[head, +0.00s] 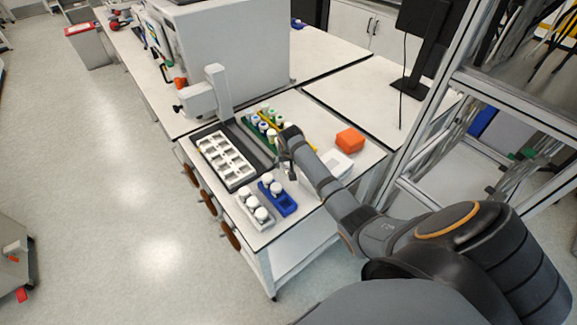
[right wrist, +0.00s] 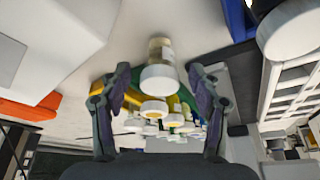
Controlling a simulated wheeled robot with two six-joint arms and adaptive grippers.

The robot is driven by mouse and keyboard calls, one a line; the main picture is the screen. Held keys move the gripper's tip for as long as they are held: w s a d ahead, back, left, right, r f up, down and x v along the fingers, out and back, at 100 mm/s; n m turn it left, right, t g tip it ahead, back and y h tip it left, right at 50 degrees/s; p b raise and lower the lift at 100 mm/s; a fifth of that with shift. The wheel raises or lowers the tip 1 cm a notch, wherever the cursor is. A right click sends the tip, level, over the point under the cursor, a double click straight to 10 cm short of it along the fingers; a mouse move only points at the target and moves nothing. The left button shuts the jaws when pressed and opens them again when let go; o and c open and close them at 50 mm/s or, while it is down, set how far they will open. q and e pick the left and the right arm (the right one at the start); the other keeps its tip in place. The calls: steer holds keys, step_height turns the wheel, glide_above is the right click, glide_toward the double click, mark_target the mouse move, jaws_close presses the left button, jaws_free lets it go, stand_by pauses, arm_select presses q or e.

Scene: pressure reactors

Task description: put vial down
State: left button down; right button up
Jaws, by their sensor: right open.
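My right gripper (head: 287,170) is over the bench between the blue rack and the row of capped vials. In the right wrist view its two fingers (right wrist: 158,72) are open, one on each side of a clear vial with a white cap (right wrist: 160,55). That picture looks upside down; the vial seems to stand upright on the white bench top, apart from the fingers. In the head view I cannot make this vial out behind the gripper. My left gripper is in neither view.
The blue rack (head: 288,207) and a white rack (head: 242,206) hold white-capped vials at the front. A white block with square wells (head: 213,143) lies left. Several capped vials (head: 264,119) stand behind the gripper. An orange box (head: 350,140) and white box (head: 340,161) are right.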

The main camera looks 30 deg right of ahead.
steer(key=shift+c, duration=0.8)
steer(key=c, duration=1.1)
steer(key=shift+o, duration=0.2)
steer(key=shift+w+r+b, duration=0.1)
steer(key=shift+r+b, duration=0.8)
steer(key=shift+r, duration=0.35)
steer(key=s+a+r+b, duration=0.1)
steer(key=s+r, duration=0.3)
steer(key=s, duration=0.3)
steer(key=s+r+b, duration=0.2)
steer(key=s+r, duration=0.3)
steer(key=s, duration=0.2)
steer(key=shift+a+r+b, duration=0.15)
steer(key=shift+a+b, duration=0.15)
steer(key=shift+a, duration=0.1)
